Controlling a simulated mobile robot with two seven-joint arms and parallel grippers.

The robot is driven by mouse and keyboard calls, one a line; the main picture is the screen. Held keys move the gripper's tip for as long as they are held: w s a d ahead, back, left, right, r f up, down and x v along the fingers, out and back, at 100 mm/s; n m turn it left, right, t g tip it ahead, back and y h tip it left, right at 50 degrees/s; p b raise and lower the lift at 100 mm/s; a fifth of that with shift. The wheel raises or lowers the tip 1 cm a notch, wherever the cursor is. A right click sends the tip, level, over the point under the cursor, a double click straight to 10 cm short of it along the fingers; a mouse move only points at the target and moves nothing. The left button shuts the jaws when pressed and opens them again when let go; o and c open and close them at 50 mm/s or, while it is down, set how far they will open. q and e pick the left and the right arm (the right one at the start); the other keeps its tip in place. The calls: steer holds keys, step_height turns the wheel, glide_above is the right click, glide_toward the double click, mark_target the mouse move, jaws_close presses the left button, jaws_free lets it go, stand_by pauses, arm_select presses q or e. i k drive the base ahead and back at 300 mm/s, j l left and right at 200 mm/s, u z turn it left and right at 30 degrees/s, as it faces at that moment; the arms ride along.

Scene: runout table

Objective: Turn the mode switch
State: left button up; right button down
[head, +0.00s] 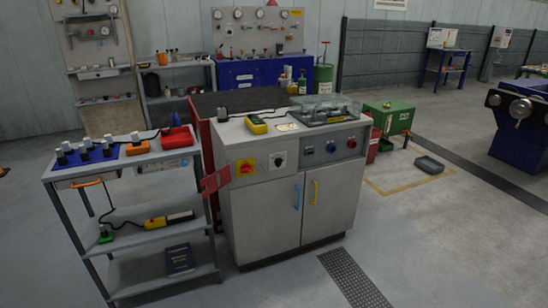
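A grey cabinet (262,214) stands in the middle of the head view with controls along its front panel. A dark rotary knob on a white plate (278,159) sits left of centre on this panel. A yellow plate with a red rotary switch (246,166) is to its left. On a darker panel to the right are two small round controls (308,150) (331,146) and a red button (351,143). I cannot tell from labels which one is the mode switch. Neither of my grippers is in view.
A shelf cart (133,220) with tools stands close at the cabinet's left. A red bracket (215,181) juts out between them. A yellow handheld device (256,124) lies on the cabinet top. Floor in front is clear.

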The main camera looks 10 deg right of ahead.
mark_target(279, 162)
steer(key=i, duration=1.15)
steer(key=i+l, duration=0.75)
steer(key=l, duration=0.25)
steer(key=i+l, duration=0.15)
steer(key=l, duration=1.7)
